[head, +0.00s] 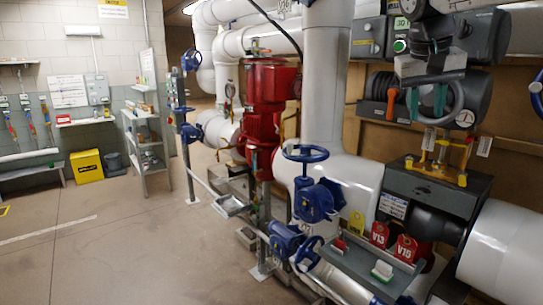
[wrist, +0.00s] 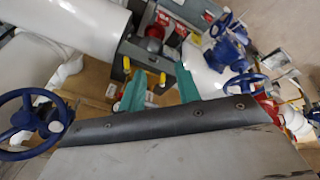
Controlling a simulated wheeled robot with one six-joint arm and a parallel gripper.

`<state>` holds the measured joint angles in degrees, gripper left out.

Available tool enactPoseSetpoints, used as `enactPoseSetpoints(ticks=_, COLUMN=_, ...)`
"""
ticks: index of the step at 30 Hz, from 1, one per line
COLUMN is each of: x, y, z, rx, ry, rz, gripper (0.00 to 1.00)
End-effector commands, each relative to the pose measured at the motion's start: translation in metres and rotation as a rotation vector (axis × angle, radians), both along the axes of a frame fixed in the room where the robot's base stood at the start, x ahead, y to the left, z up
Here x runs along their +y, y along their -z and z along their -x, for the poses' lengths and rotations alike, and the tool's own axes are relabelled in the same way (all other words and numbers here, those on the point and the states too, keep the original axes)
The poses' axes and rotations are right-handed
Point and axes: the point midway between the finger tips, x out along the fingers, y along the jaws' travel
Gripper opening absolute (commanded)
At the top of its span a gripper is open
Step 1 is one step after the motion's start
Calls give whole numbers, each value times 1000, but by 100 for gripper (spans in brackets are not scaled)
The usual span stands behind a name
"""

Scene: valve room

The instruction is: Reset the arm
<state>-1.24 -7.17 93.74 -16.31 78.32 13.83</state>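My gripper (head: 426,103) hangs at the upper right of the head view, below my arm's wrist. Its two teal fingers stand apart with nothing visible between them. The fingers also show in the wrist view, where my gripper (wrist: 160,78) is again open and empty. In the head view it is in front of a dark actuator box with a grey curved handle (head: 458,100) and an orange lever (head: 391,104). I cannot tell whether it touches them. Below it is a grey box with a yellow fitting (head: 440,158) on top.
Blue handwheels (head: 305,153), a red pump (head: 265,95) and white pipes crowd the right. A shelf stand (head: 147,150) and yellow box (head: 87,166) are left.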

Motion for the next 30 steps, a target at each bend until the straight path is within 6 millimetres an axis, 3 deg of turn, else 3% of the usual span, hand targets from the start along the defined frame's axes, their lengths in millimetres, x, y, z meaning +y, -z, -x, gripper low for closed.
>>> enactPoseSetpoints(ticks=1, x=5, y=24, z=28, rx=39, ry=-38, rz=-22, gripper=33)
enactPoseSetpoints(ticks=9, x=33, y=159, z=179, rx=193, ry=-199, rz=-163, gripper=33)
enactPoseSetpoints(ticks=12, x=41, y=202, z=230, rx=222, ry=-217, rz=-208, gripper=33)
enactPoseSetpoints(ticks=15, x=45, y=229, z=265, rx=229, ry=-211, rz=-235, gripper=33)
enactPoseSetpoints(ticks=19, x=46, y=236, z=283, rx=210, ry=-208, rz=-237, gripper=33)
enactPoseSetpoints(ticks=30, x=45, y=230, z=284, rx=183, ry=-208, rz=-234, gripper=33)
